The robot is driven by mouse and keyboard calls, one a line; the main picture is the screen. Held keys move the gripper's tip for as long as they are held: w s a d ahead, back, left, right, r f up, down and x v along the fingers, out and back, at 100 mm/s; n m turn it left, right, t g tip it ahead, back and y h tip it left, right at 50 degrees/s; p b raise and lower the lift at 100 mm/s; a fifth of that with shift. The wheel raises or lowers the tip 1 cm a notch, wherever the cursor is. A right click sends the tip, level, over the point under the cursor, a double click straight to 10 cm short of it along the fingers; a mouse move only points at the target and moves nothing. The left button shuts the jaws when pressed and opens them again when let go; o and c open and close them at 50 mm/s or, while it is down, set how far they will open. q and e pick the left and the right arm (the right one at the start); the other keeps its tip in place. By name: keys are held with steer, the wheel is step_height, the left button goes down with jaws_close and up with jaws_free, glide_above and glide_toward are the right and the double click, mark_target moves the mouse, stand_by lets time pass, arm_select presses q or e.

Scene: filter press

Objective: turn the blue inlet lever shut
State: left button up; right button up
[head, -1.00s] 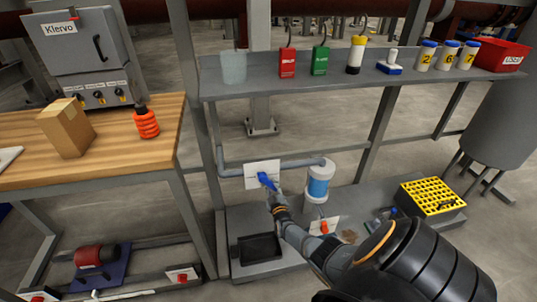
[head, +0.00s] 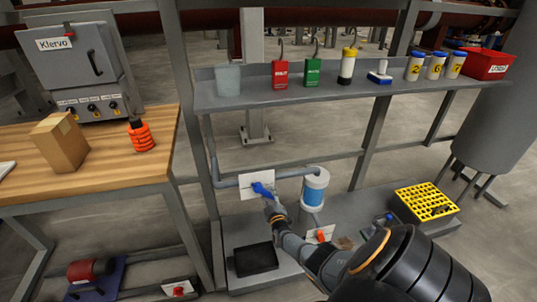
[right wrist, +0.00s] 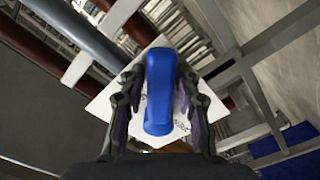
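The blue inlet lever (head: 262,189) sits on a white plate (head: 246,204) on the grey pipe, left of the blue-and-white filter canister. It points diagonally, down to the right in the head view. My right gripper (head: 270,200) reaches it from below right. In the right wrist view the lever (right wrist: 159,95) runs lengthwise between my two fingers (right wrist: 160,78), whose tips lie against its sides. The white plate (right wrist: 112,100) shows behind it as a tilted diamond. My left gripper is not in view.
The canister (head: 314,187) stands just right of the lever. An orange-red lever (head: 321,236) on another white plate lies lower right, close to my forearm. A black tray (head: 256,259) is below. A shelf (head: 240,101) with bottles and tags runs above.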

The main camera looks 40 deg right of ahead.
steer(key=shift+o, duration=0.9)
steer(key=v, duration=1.2)
